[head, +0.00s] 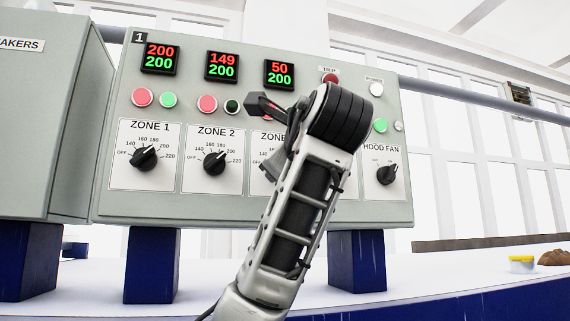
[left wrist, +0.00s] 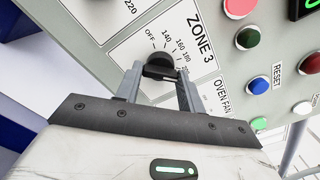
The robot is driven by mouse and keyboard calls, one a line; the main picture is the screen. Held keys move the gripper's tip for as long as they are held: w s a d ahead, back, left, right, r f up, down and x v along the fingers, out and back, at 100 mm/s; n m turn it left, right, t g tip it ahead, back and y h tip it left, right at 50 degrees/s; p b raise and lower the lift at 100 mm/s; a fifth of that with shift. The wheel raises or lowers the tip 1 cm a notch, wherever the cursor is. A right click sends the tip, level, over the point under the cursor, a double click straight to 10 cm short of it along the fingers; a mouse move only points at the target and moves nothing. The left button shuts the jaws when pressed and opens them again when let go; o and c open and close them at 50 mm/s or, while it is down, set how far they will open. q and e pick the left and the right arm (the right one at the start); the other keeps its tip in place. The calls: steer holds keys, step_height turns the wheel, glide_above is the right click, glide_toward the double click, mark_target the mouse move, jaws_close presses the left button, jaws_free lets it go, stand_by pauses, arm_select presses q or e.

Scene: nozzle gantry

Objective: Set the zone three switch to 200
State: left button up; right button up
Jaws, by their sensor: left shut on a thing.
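The zone three switch is a black rotary knob (left wrist: 160,66) on the white ZONE 3 plate, seen in the left wrist view. My left gripper (left wrist: 161,80) is shut on this knob, one finger on each side. The scale around it shows OFF, 140, 160, 180 and a partly covered 200. I cannot tell clearly which mark the knob points to. In the head view my left arm covers the knob and most of the ZONE 3 plate (head: 258,137). The zone three display (head: 279,74) reads 50 in red over 200 in green. My right gripper is not in view.
On the same grey panel are the zone one knob (head: 144,158), zone two knob (head: 216,160) and hood fan knob (head: 387,174). In the wrist view a red button (left wrist: 240,8), green button (left wrist: 247,38) and blue button (left wrist: 258,86) lie right of the knob.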

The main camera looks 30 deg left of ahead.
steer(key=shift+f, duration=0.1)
arm_select(q)
steer(key=o, duration=1)
steer(key=b+v, duration=0.7)
steer(key=v, duration=0.9)
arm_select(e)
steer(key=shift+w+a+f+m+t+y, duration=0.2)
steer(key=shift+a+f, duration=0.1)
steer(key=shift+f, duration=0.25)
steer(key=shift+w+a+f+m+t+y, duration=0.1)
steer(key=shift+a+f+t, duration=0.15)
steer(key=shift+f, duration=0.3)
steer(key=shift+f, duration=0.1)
